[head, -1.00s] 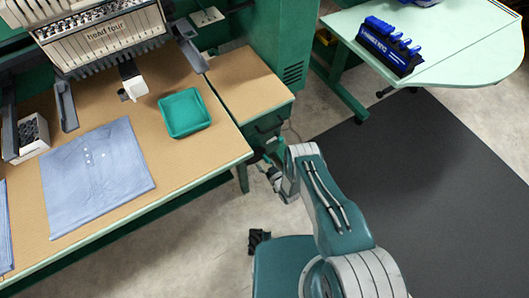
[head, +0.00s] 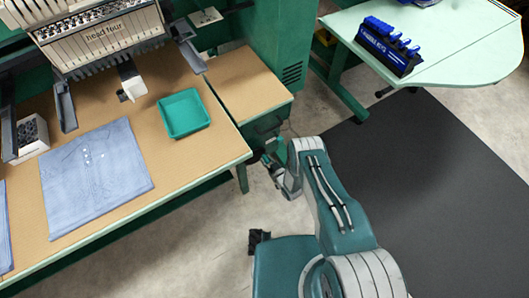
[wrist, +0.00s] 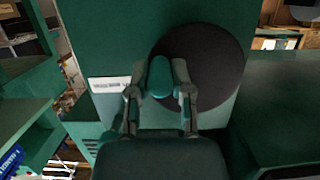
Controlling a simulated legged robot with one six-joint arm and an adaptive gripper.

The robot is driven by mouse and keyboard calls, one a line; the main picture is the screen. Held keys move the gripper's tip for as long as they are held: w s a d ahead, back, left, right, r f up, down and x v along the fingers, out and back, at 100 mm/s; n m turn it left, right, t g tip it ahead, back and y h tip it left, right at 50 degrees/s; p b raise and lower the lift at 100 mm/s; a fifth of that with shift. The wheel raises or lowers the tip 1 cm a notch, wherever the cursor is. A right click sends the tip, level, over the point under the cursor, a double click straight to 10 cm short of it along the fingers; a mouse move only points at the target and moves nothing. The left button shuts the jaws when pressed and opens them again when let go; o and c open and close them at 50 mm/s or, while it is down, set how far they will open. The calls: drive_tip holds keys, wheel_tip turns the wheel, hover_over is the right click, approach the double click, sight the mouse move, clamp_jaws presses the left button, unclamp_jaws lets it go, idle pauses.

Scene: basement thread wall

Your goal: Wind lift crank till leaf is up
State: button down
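My gripper (wrist: 160,90) is at the side of the green cabinet. In the head view it is small and partly hidden at the end of my arm, beside the tan desk's right corner (head: 268,160). In the wrist view its two fingers are apart, with a rounded teal piece (wrist: 160,77) between the tips. I cannot tell whether this is a crank knob or whether the fingers touch it. A dark round disc (wrist: 215,62) lies behind, against a green panel. A small black handle (head: 383,92) shows under the pale green table (head: 465,50). I cannot tell which surface is the leaf.
The tan desk (head: 215,150) holds a teal tray (head: 183,113), a folded blue shirt (head: 95,175) and an embroidery machine (head: 100,40). A blue rack (head: 388,45) stands on the pale green table. A dark mat (head: 440,180) lies on the clear floor at right.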

sight(255, 162)
drive_tip(key=shift+w+d, duration=0.15)
drive_tip(key=shift+d, duration=0.05)
drive_tip(key=s+a+f, duration=0.2)
drive_tip(key=a, duration=0.1)
drive_tip(key=shift+f, duration=0.2)
drive_tip(key=shift+s+a, duration=0.1)
drive_tip(key=shift+a, duration=0.05)
drive_tip(key=shift+s+a+r, duration=0.15)
drive_tip(key=shift+a, duration=0.15)
drive_tip(key=shift+s+a+r, duration=0.35)
drive_tip(key=shift+s+a, duration=0.1)
drive_tip(key=shift+a, duration=0.2)
drive_tip(key=shift+s+a+r, duration=0.35)
drive_tip(key=shift+s+a, duration=0.05)
drive_tip(key=shift+a, duration=0.2)
